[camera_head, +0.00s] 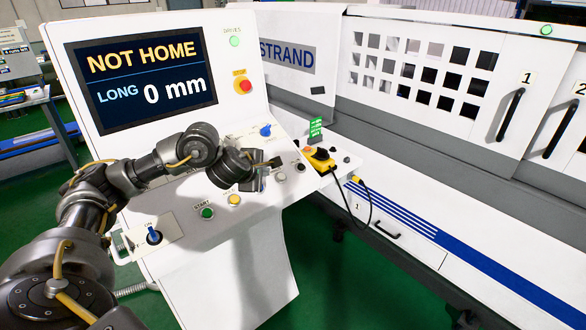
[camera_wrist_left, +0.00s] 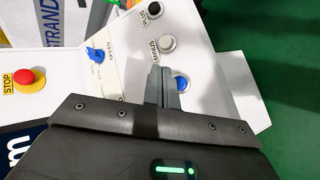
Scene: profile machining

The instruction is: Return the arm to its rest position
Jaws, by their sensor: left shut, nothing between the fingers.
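My left arm reaches in from the left in the head view, its dark links bent over the white control panel (camera_head: 262,220). My left gripper (camera_head: 272,163) is shut and empty, just in front of or above the panel's buttons. In the left wrist view its closed fingers (camera_wrist_left: 161,85) lie over the panel, close to a blue knob (camera_wrist_left: 181,83). I cannot tell whether the fingertips touch the panel. My right gripper is not in view.
The screen (camera_head: 145,75) reads NOT HOME, LONG 0 mm. A red stop button (camera_head: 244,86), a green start button (camera_head: 207,212) and a blue switch (camera_head: 154,236) are on the panel. The white machine (camera_head: 440,90) stands behind.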

